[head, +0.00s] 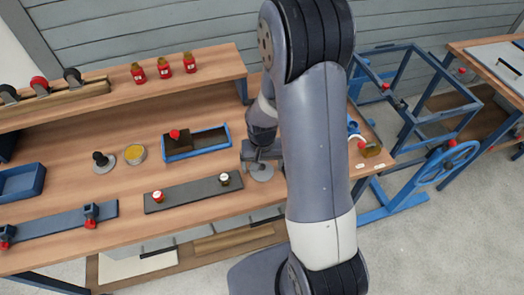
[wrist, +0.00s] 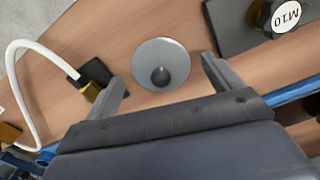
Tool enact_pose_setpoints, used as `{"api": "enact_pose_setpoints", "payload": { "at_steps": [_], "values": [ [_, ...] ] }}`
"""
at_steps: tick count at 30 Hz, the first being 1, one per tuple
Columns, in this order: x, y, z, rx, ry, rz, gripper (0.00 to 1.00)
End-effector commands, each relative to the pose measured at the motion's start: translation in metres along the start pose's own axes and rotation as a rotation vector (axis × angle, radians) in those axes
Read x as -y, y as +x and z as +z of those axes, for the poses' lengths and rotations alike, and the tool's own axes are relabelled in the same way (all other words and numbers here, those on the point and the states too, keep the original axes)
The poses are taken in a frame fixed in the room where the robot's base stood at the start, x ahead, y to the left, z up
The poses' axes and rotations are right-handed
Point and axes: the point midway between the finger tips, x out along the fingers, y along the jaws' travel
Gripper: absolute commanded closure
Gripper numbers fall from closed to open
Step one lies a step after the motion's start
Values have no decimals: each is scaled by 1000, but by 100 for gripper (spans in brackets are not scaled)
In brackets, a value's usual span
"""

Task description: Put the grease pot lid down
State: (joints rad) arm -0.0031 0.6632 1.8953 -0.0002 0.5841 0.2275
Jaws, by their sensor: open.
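The grease pot lid, a grey disc with a dark round knob, lies flat on the wooden bench top in the wrist view (wrist: 178,51). Its edge shows below my gripper in the head view (head: 261,174). My gripper (wrist: 163,72) is open, with one finger on each side of the lid and a gap to the knob on both sides. It also shows in the head view (head: 262,161), low over the bench, partly hidden by my arm. An open round pot of yellow grease (head: 134,154) stands further left on the bench.
A dark strip (head: 195,192) with red and white-topped knobs lies left of my gripper. A blue tray (head: 212,141) stands behind it. A black-knobbed piece (head: 103,162) stands beside the pot. A white looped cable (wrist: 22,95) and black block (wrist: 95,73) are near the left finger.

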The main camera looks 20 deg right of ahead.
Motion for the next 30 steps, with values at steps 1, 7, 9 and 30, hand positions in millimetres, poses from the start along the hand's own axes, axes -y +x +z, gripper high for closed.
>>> {"api": "enact_pose_setpoints", "payload": {
  "at_steps": [1, 7, 9, 30],
  "values": [
    [0, -7, -1, -6, 0, -1, 14],
    [0, -44, -1, -7, 0, -2, 14],
    [0, -57, -1, -7, 0, -2, 14],
    [0, -113, 0, -1, 0, 0, 14]
  ]
}}
